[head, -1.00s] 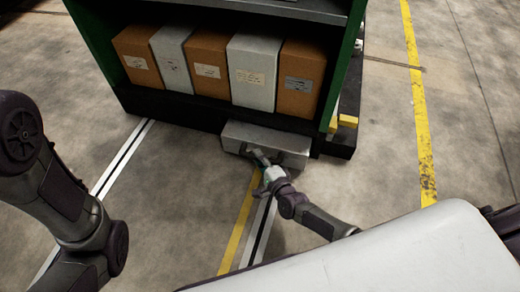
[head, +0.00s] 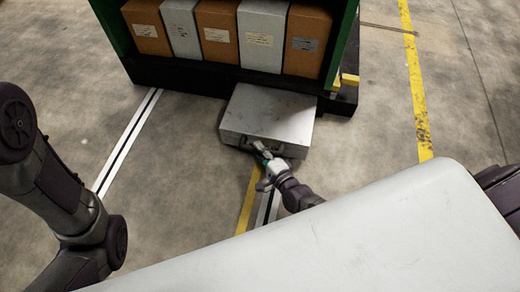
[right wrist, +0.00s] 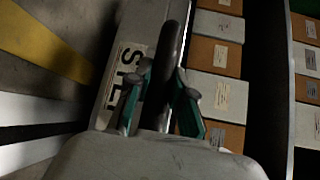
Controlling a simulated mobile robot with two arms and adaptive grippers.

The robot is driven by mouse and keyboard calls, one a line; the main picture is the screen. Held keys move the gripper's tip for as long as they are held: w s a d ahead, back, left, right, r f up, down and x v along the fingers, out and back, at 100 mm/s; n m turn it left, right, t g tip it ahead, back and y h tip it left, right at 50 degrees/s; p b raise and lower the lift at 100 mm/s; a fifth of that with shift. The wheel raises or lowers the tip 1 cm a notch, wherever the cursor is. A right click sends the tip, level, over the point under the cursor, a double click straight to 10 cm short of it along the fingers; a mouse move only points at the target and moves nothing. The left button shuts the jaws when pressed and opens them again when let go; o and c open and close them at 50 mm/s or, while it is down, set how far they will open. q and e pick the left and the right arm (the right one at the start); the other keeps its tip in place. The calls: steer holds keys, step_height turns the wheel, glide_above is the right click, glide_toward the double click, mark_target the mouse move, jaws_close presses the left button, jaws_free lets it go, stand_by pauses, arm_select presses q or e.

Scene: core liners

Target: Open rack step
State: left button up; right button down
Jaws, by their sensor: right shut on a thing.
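The rack step (head: 270,112) is a grey metal box that sticks out from the base of the green rack (head: 343,40) in the head view. Its front face carries a dark handle; in the right wrist view the handle (right wrist: 172,70) lies between my fingers, beside a label with dark letters (right wrist: 122,75). My right gripper (head: 262,152) is shut on the handle at the step's front; it also shows in the right wrist view (right wrist: 160,100). My left arm shows at the left of the head view, but its gripper is out of view.
Brown and grey boxes (head: 215,32) stand in a row on the rack's low shelf. Yellow (head: 415,90) and white (head: 125,145) lines mark the concrete floor. The floor left and right of the step is clear. A yellow block (head: 349,80) sits at the rack's right corner.

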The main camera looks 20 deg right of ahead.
steer(key=c, duration=1)
jaws_free()
steer(key=v, duration=0.7)
steer(key=shift+s, duration=0.2)
